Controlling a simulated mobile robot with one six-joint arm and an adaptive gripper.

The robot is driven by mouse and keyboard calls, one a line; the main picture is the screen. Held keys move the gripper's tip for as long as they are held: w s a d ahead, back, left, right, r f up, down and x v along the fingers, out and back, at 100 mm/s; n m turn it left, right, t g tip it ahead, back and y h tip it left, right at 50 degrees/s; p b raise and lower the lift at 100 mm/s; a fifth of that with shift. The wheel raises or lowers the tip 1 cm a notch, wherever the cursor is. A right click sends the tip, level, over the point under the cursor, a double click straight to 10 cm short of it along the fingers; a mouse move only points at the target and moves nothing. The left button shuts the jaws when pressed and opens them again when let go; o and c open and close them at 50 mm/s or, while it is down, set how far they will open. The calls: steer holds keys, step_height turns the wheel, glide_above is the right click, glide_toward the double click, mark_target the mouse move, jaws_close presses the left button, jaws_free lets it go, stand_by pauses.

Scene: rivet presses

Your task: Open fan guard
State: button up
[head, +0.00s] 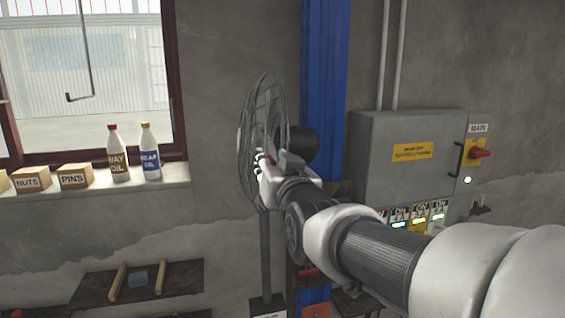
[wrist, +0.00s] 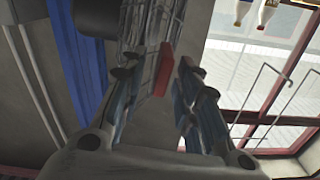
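The fan (head: 246,150) stands on a post in the middle of the head view, its round wire guard seen nearly edge-on, with a dark motor housing (head: 300,141) behind. My gripper (head: 264,160) is in front of the guard and hides part of it. In the wrist view the wire guard (wrist: 148,22) shows beyond the fingertips. A red tab (wrist: 163,68) stands between the fingers of my gripper (wrist: 157,80). The fingers are apart, with a gap on the tab's right; whether the left finger touches it I cannot tell.
A blue column (head: 325,70) rises right behind the fan. A grey electrical cabinet (head: 372,150) with a red switch (head: 480,153) is to the right. Bottles (head: 150,155) and boxes (head: 75,176) stand on the window sill at left. A low shelf (head: 190,285) is below.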

steer(key=shift+c, duration=0.2)
jaws_close()
stand_by(0.6)
